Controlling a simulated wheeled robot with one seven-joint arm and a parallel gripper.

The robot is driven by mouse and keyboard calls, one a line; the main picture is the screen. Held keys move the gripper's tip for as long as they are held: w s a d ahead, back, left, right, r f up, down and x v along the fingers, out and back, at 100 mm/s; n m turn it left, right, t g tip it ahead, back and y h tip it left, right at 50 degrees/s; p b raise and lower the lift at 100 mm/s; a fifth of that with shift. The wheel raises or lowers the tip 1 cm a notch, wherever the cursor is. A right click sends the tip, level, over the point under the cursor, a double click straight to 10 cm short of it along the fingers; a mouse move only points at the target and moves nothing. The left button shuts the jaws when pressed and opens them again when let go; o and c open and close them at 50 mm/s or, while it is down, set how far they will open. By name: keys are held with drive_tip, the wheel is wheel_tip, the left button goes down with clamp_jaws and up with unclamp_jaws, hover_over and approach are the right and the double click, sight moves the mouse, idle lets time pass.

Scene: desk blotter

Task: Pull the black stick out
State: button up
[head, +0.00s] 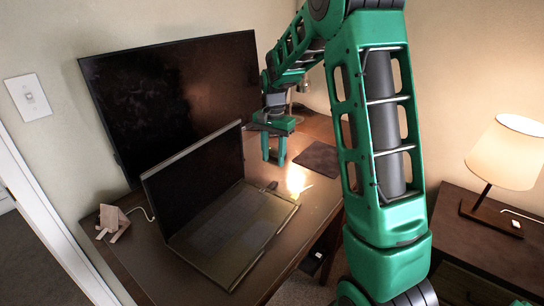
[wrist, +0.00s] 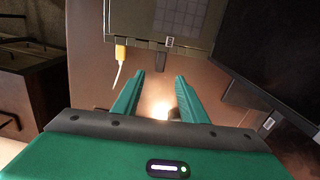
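An open laptop (head: 222,232) stands on the desk. A small black stick (head: 273,186) juts from its side edge; in the wrist view the stick (wrist: 161,60) points toward me from the laptop's edge (wrist: 145,38). My gripper (head: 273,158) is above the desk, beside the laptop and near the stick, with its fingers pointing down. In the wrist view my gripper (wrist: 160,76) has its fingers apart with nothing between them, and the stick shows beyond the gap, apart from both fingertips.
A yellow-and-white plug with a cable (wrist: 120,55) sits in the same laptop edge, left of the stick in the wrist view. A large monitor (head: 165,95) stands behind the laptop. A dark pad (head: 318,157) lies right of my gripper. A wooden object (head: 112,222) stands at left.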

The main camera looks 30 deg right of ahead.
sight(272, 184)
wheel_tip(272, 184, down, 11)
drive_tip(key=shift+w, duration=0.15)
idle(0.4)
clamp_jaws()
